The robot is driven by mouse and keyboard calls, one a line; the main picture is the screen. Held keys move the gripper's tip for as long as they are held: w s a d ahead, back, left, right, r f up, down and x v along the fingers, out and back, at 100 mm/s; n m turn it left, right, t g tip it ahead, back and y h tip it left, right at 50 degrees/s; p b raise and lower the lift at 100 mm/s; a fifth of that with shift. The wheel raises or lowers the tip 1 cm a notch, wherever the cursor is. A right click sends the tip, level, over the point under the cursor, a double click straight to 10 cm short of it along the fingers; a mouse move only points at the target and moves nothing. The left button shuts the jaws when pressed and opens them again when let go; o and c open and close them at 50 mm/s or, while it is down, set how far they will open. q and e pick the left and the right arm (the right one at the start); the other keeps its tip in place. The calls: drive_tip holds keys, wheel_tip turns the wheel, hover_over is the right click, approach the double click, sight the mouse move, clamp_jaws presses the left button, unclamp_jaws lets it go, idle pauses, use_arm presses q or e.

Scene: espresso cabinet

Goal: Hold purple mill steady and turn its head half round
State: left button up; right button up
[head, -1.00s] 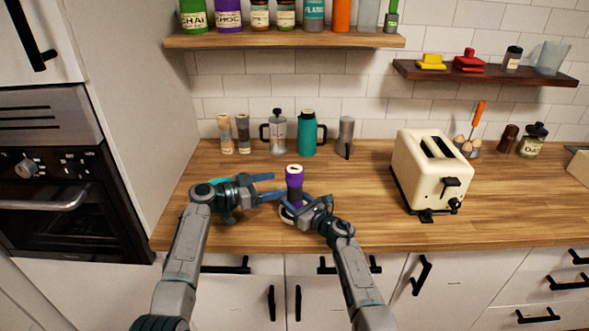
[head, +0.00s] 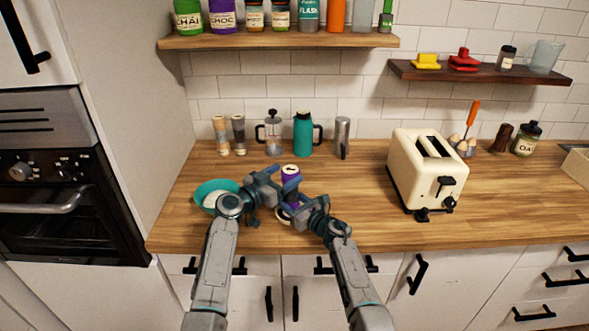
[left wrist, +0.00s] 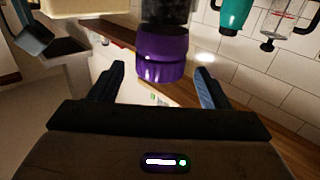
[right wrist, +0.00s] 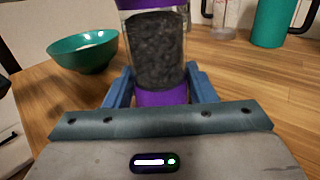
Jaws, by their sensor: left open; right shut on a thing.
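The purple mill (head: 290,171) stands upright on the counter, with a purple head, a clear body of dark grains and a purple base. In the right wrist view its body (right wrist: 155,50) is upright. My right gripper (head: 295,208) is shut on the mill low down, at the purple base. My left gripper (head: 281,182) is open at the height of the head. In the left wrist view the purple head (left wrist: 162,55) lies between the spread fingers, with a gap on each side. The grippers partly hide the mill in the head view.
A teal bowl (head: 207,189) sits left of the mill. The cream toaster (head: 427,170) stands to the right. A French press (head: 272,135), teal jug (head: 303,135) and steel bottle (head: 342,138) stand behind by the wall. Counter between mill and toaster is clear.

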sight(297, 167)
use_arm(q)
drive_tip(key=shift+x, duration=2.45)
drive_tip(key=shift+c, duration=0.4)
drive_tip(key=c, duration=0.9)
drive_tip(key=shift+s+f+m+g+h, duration=0.1)
drive_tip(key=shift+m+g+h, duration=0.6)
drive_tip(key=shift+g+h, duration=0.2)
drive_tip(key=o, duration=1)
drive_tip(key=shift+d, duration=0.1)
drive_tip(key=v, duration=1.2)
